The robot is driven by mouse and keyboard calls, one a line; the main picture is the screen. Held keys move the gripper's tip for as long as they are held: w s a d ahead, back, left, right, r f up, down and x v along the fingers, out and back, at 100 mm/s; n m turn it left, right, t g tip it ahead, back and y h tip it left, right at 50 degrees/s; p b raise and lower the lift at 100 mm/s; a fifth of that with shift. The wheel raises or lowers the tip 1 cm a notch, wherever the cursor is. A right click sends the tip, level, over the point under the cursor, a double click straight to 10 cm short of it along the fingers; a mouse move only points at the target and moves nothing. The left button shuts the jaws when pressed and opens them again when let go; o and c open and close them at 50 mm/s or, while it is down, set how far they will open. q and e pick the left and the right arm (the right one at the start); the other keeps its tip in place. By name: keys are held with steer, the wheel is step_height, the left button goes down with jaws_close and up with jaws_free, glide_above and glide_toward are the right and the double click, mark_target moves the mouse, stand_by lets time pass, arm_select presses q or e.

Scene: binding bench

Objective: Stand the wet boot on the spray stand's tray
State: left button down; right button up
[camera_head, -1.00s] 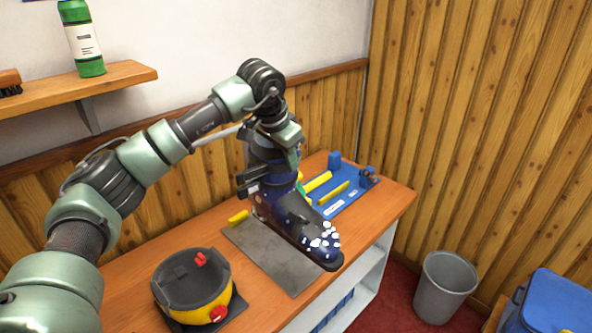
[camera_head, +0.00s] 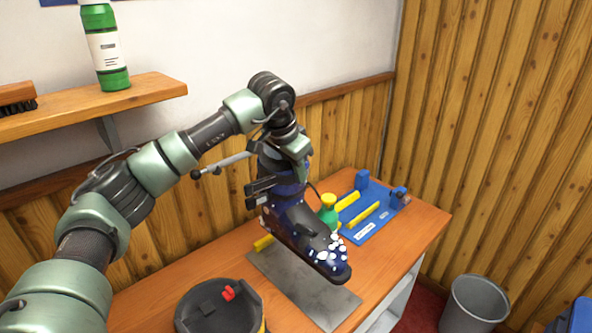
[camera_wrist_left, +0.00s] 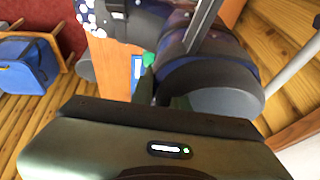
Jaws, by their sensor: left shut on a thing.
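The boot (camera_head: 295,217) is dark blue with white spots or beads over its toe. My left gripper (camera_head: 264,190) is shut on its upper part from the left side. The boot hangs upright, toe toward the front right, over a flat grey plate (camera_head: 322,306); whether its sole touches the plate is hard to tell. In the left wrist view the boot (camera_wrist_left: 210,85) fills the upper right, spotted toe at top left. A green bottle with a yellow top (camera_head: 328,212) stands just behind the boot. Which piece is the spray stand's tray is not clear; the grey plate may be it.
A blue board with yellow bars (camera_head: 384,230) lies at the back right of the wooden bench (camera_head: 425,232). A round black container (camera_head: 215,305) with a red piece stands at the front left. A grey bin (camera_head: 474,305) is on the floor. A shelf (camera_head: 150,87) holds a green bottle (camera_head: 105,50).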

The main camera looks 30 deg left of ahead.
mark_target(294, 209)
arm_select(q)
steer(key=shift+a+f+b, duration=0.1)
steer(key=shift+f+b, duration=3.45)
steer(key=shift+f, duration=1)
steer(key=shift+w+f+b, duration=0.1)
steer(key=shift+f+b, duration=0.7)
steer(key=shift+f, duration=0.85)
steer(key=shift+s, duration=0.2)
steer(key=shift+f, duration=0.4)
